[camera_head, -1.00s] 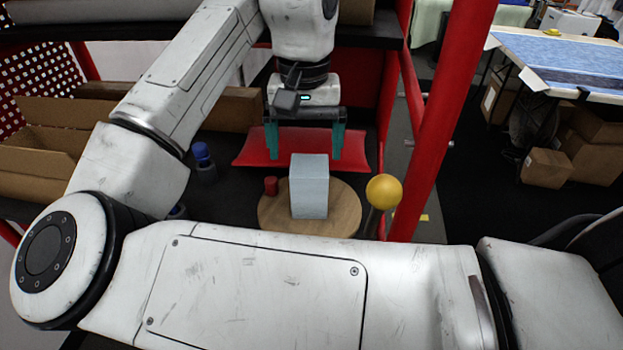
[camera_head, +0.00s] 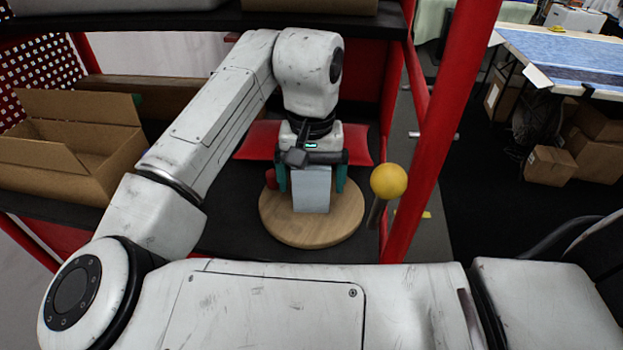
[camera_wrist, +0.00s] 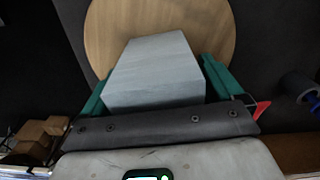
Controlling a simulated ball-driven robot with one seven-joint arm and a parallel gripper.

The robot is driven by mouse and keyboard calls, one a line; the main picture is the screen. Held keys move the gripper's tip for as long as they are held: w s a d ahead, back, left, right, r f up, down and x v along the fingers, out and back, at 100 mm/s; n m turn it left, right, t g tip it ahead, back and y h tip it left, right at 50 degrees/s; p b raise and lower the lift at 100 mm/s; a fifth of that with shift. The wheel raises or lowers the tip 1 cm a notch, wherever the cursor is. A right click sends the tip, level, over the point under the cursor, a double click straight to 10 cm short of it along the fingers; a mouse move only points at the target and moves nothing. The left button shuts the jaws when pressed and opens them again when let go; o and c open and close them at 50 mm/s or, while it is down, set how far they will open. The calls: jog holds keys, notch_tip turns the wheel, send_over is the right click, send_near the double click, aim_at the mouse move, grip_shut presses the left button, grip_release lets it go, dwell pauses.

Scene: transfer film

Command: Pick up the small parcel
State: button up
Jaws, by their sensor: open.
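The small parcel (camera_head: 311,192) is a pale grey-blue box standing upright on a round wooden board (camera_head: 290,233). My gripper (camera_head: 312,184) is lowered over the parcel from above, with one teal finger on each side of it. In the wrist view the parcel (camera_wrist: 155,72) lies between the two open fingers (camera_wrist: 157,85). A gap shows beside the right finger there; contact on the left side is hard to judge. The gripper body hides the parcel's top in the head view.
A red cushion-like item (camera_head: 258,141) lies behind the board, and a small red object (camera_head: 271,178) stands left of the parcel. A yellow ball on a post (camera_head: 388,181) and a red upright (camera_head: 440,125) are on the right. An open cardboard box (camera_head: 75,150) is on the left.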

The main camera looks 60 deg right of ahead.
jog(key=shift+c, duration=0.4)
jog(key=c, duration=1.3)
